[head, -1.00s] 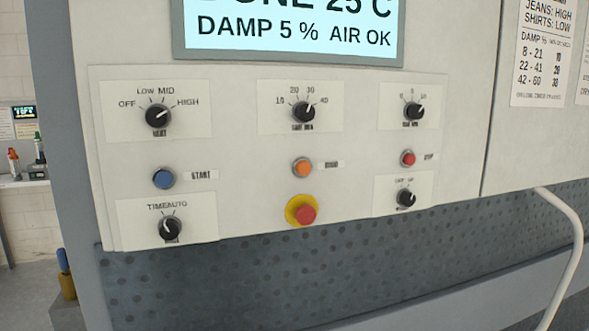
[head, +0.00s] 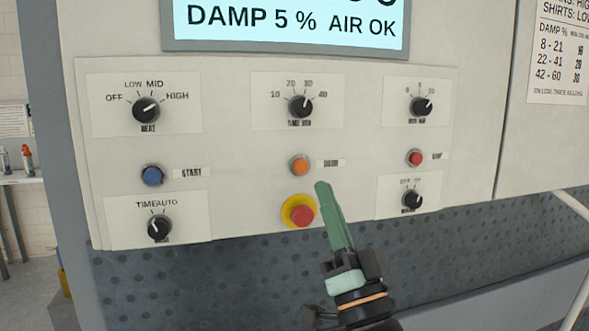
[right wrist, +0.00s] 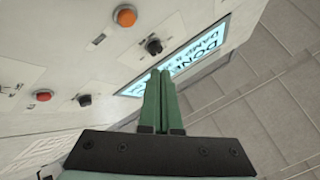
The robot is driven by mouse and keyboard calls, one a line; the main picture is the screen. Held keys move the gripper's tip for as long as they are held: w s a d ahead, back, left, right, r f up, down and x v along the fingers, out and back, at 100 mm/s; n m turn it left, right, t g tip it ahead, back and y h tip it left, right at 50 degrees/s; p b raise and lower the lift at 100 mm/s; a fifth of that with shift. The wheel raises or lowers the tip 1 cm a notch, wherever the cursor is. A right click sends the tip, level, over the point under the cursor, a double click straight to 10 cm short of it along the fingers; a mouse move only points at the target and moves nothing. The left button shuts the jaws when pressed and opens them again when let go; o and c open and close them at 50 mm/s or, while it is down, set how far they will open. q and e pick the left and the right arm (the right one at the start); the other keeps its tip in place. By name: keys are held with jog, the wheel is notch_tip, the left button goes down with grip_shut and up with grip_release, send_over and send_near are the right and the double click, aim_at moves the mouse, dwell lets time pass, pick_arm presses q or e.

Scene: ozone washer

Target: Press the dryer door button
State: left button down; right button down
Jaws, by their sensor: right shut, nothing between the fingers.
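The orange dryer door button (head: 300,165) sits in the middle of the white control panel (head: 230,215), with a label reading DOOR to its right. My right gripper (head: 322,187) is shut and empty, its green fingers pointing up just below and right of the orange button, apart from it in the picture. In the right wrist view the shut fingers (right wrist: 161,75) show side by side, and the orange button (right wrist: 124,16) is up and left of their tips. My left gripper is not in view.
A red stop button on a yellow ring (head: 301,214) lies just below the door button. A blue start button (head: 152,175), a small red button (head: 415,158) and several black knobs surround it. A lit display (head: 290,25) is above. A pale hose (head: 575,290) hangs at right.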

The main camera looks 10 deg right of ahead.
aim_at(301, 167)
jog(key=shift+s+r, duration=0.15)
jog(key=shift+r, duration=0.2)
jog(key=shift+w+a+b, duration=0.2)
jog(key=shift+w+b, duration=0.55)
jog(key=shift+w, duration=3.65)
jog(key=shift+w, duration=0.15)
jog(key=shift+w, duration=0.3)
